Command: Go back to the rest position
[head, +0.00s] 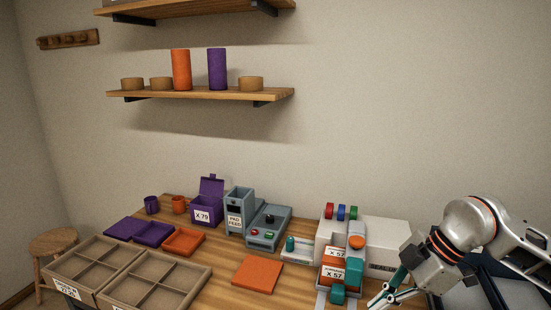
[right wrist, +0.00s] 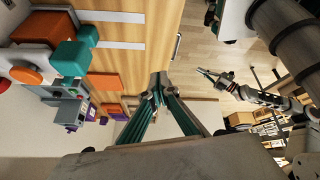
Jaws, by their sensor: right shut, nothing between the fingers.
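My right gripper (head: 380,300) is at the lower right of the head view, beside the white press machine (head: 385,228). In the right wrist view its teal fingers meet at the tips (right wrist: 157,86), shut and empty. The gripper is apart from the machine's teal block (head: 338,293) and its orange "X 57" boxes (head: 333,268). Another arm, which seems to be my left, shows in the right wrist view with its gripper (right wrist: 212,78) over the floor. It is too small to tell whether it is open.
The wooden table holds divided trays (head: 175,262), an orange pad (head: 257,274), a grey pad feeder (head: 238,208), a purple "X 79" box (head: 207,209) and two mugs (head: 178,204). A wall shelf (head: 200,94) is above. The floor (right wrist: 205,45) beside the table is open.

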